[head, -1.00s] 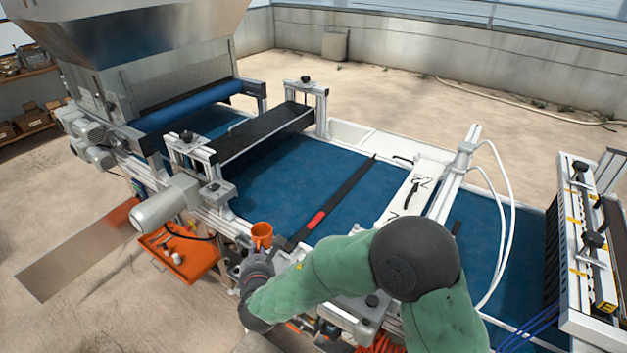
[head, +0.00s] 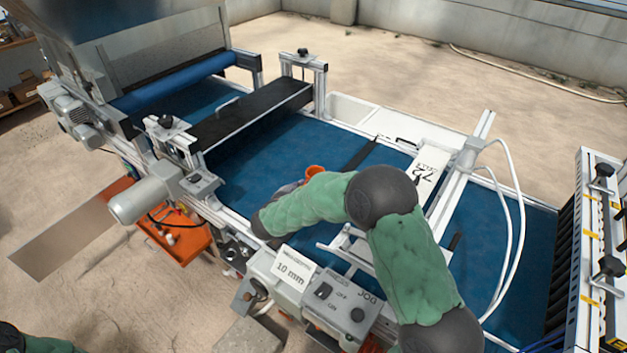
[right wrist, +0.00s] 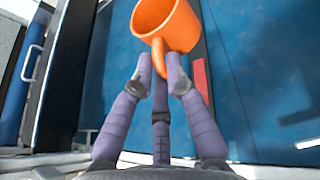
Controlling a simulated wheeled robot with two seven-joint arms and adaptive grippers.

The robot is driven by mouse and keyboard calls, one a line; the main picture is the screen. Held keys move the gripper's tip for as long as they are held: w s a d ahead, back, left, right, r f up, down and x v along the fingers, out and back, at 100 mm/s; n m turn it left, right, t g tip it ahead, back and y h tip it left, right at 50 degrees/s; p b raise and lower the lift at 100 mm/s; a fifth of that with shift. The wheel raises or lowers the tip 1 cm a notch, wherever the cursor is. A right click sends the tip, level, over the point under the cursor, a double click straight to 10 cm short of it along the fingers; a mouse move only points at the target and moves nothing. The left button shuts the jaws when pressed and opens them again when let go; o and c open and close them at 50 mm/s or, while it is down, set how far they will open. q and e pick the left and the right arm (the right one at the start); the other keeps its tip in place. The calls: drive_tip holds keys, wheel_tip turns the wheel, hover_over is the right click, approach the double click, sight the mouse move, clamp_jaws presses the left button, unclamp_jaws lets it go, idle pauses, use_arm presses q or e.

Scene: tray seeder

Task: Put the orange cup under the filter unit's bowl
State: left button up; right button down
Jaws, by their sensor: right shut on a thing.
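The orange cup (head: 315,170) is over the blue belt in the head view, partly hidden behind my right arm. In the right wrist view the cup (right wrist: 170,22) shows large, its handle pointing down between my fingers. My right gripper (right wrist: 160,65) is shut on the cup's handle. In the head view the right gripper (head: 287,188) is mostly hidden by my forearm. My left gripper is not in view; only a bit of that arm shows at the bottom left. I cannot make out the filter unit's bowl for sure.
A black crossbar (head: 250,115) spans the belt (head: 262,150) on the left. A control box (head: 330,300) stands at the front edge, below my right arm. An orange tray (head: 180,240) with small items hangs at the front left. White hoses (head: 520,220) arch on the right.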

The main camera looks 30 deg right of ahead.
drive_tip(key=w+d+f+b, duration=0.1)
drive_tip(key=w+d+f, duration=0.1)
drive_tip(key=w+f, duration=0.1)
drive_tip(key=w+d+f+b, duration=0.1)
drive_tip(key=w+d+f, duration=0.1)
drive_tip(key=w, duration=0.1)
drive_tip(key=w+d+f+b, duration=0.2)
drive_tip(key=w+f, duration=0.1)
drive_tip(key=shift+w+d+f, duration=0.3)
drive_tip(key=shift+d, duration=0.05)
drive_tip(key=shift+w+d+f, duration=0.1)
drive_tip(key=shift+w+f, duration=0.05)
drive_tip(key=shift+f, duration=0.15)
wheel_tip(320, 180, down, 3)
drive_tip(key=shift+w+d+f+b, duration=0.1)
drive_tip(key=shift+b, duration=0.5)
